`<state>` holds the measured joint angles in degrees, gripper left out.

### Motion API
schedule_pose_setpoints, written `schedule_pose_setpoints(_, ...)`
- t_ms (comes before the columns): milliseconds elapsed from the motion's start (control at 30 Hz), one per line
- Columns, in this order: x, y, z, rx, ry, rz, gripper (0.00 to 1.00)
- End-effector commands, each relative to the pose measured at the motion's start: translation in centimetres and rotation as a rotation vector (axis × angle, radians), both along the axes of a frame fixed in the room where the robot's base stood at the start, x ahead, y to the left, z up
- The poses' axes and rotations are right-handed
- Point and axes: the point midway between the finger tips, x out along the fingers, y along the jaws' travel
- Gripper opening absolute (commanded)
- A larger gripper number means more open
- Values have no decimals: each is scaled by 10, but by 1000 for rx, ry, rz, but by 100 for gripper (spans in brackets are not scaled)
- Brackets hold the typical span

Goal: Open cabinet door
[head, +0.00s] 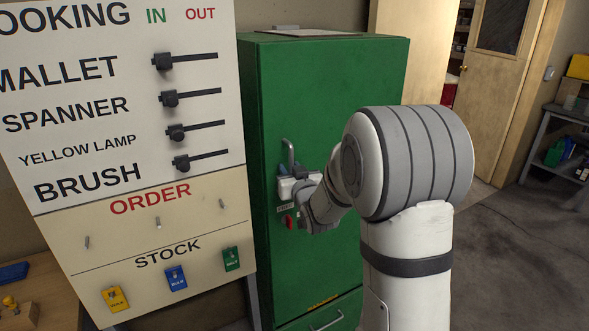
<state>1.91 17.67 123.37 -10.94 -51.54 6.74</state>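The green cabinet (335,90) stands upright in the middle of the head view, and its door looks closed. A grey vertical handle (289,153) shows on the door's left side, with a small red part (289,222) below it. My gripper (290,187) is at the door front, at the lower part of the handle. My own wrist and arm cover much of the area, so I cannot tell whether the fingers are around the handle or beside it, touching or apart, open or shut.
A white and tan sign board (130,165) with black sliders and hanging tags stands close on the left. A drawer handle (327,320) is low on the cabinet. A wooden door (505,90) and a shelf (560,140) are at the right. The grey floor (520,250) there is clear.

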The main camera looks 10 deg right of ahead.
Motion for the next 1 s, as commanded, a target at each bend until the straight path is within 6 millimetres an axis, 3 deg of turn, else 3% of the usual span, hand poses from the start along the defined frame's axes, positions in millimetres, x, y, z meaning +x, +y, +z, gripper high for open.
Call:
schedule_pose_setpoints(67, 0, 0, 0, 0, 0, 0, 28)
schedule_pose_setpoints(400, 0, 1, 0, 0, 0, 1, 0)
schedule_pose_setpoints(733, 0, 1, 0, 0, 0, 1, 0)
schedule_pose_setpoints(767, 0, -20, 0, -1, 0, -8, 0)
schedule_pose_setpoints(800, 0, -10, 0, 1, -1, -2, 0)
schedule_pose_setpoints(1000, -7, -2, 1, 1, -2, 19, 0)
